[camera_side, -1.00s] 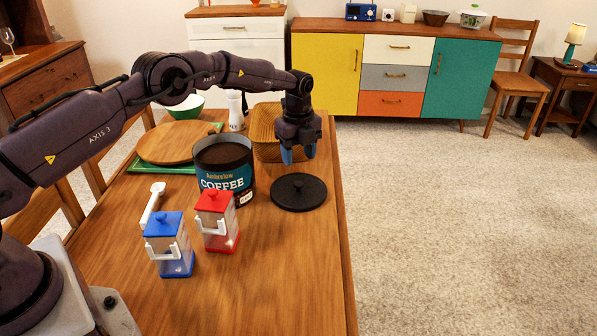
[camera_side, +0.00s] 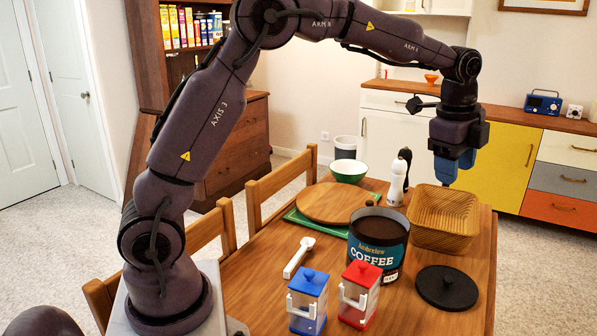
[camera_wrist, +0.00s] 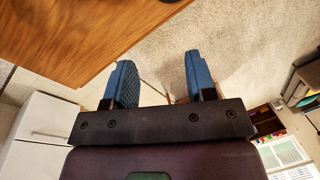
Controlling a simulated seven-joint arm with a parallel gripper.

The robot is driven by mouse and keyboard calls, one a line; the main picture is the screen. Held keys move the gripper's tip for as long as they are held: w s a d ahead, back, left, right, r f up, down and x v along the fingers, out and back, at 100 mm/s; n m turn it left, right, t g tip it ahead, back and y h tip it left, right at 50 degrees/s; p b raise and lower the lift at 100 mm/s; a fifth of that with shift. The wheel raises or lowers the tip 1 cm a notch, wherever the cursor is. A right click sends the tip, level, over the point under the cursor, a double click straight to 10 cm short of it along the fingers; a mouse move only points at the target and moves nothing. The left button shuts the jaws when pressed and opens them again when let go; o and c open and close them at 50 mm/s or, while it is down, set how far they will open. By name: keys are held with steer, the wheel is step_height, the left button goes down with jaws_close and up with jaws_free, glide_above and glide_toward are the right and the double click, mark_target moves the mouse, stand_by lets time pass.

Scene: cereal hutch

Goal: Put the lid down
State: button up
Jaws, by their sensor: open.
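My gripper (camera_side: 446,180) is raised above the back of the table, over the wicker basket (camera_side: 443,219) as seen from the side, and well away from the lid. In the wrist view my gripper (camera_wrist: 160,85) shows two blue fingers spread apart with nothing between them.
A red-lidded container (camera_side: 359,294) and a blue-lidded one (camera_side: 308,302) stand before the canister, with a white scoop (camera_side: 299,257) behind them. A round wooden board (camera_side: 335,202), a green bowl (camera_side: 349,171) and a white bottle (camera_side: 397,181) are farther back.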

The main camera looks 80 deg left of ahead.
steer(key=s+d+r+n+t, duration=0.1)
steer(key=s+r+n, duration=0.3)
steer(key=s, duration=0.4)
steer(key=s+d+r+n+t, duration=0.1)
steer(key=s+r+n, duration=0.2)
steer(key=s, duration=0.4)
steer(key=s+f+n, duration=0.2)
steer(key=s+n, duration=0.1)
steer(key=s, duration=0.4)
steer(key=s+f+n+t, duration=0.1)
steer(key=s+f+n, duration=0.1)
steer(key=s, duration=0.5)
steer(key=shift+d+n+t, duration=0.3)
steer(key=shift+n, duration=0.6)
